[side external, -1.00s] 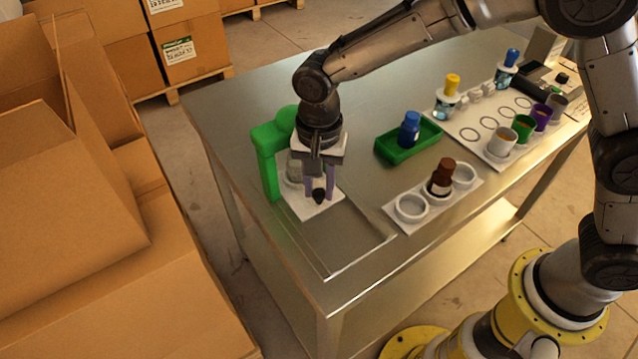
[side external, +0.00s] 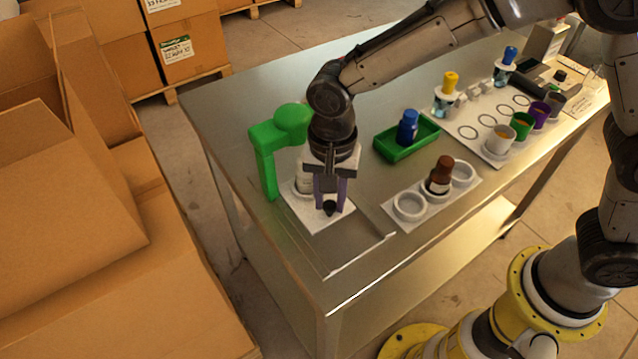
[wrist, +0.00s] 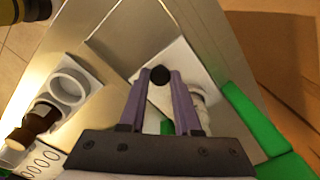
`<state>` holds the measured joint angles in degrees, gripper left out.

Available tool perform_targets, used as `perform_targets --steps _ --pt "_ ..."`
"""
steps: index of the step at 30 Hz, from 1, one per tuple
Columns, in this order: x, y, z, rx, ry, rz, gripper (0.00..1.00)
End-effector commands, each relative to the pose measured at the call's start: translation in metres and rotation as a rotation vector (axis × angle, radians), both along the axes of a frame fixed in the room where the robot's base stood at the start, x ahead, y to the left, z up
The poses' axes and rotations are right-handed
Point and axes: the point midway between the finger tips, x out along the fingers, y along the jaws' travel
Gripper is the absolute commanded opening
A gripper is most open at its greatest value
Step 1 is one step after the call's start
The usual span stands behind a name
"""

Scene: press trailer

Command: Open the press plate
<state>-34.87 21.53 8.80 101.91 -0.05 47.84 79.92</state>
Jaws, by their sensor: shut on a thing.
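The press has a green frame (side external: 262,165) with a rounded green head, at the left of the table in the side view. Its white plate (side external: 318,222) lies low beside the frame and also shows in the wrist view (wrist: 182,58). A black knob (side external: 329,209) stands at the plate's front end. My gripper (side external: 330,203) points down with its two purple fingers shut on the knob; the wrist view shows the knob (wrist: 160,73) between the fingertips. A pale cylinder (side external: 304,180) stands behind the fingers, partly hidden by them.
A white holder with rings (side external: 410,206) and a brown bottle (side external: 440,174) stands to the right. Behind it is a green tray (side external: 427,140) with a blue-capped bottle (side external: 408,127). Bare metal table (side external: 362,240) lies in front of the plate. Boxes (side external: 90,200) stand left, off the table.

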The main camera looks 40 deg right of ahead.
Motion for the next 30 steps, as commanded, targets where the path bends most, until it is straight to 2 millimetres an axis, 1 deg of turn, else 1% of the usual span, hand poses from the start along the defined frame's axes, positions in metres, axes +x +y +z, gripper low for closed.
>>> perform_targets --steps 1,3,6,9,12,20,21,26,30 --pt "-0.013 0.001 0.003 0.003 -0.003 0.006 0.00" --pt "-0.028 0.001 0.002 0.004 -0.004 0.006 0.00" --pt "-0.047 0.001 0.002 0.004 -0.004 0.005 0.00" --pt "-0.059 0.001 0.002 0.004 -0.004 0.003 0.00" --pt "-0.064 0.001 0.002 0.004 -0.003 0.002 0.00" --pt "-0.064 0.001 0.002 0.005 -0.004 0.000 0.00" --pt "-0.064 0.001 0.002 0.005 -0.004 0.000 0.33" --pt "-0.064 0.001 0.001 0.004 -0.002 0.000 0.62" --pt "-0.064 0.000 0.001 0.002 -0.002 0.000 0.62"
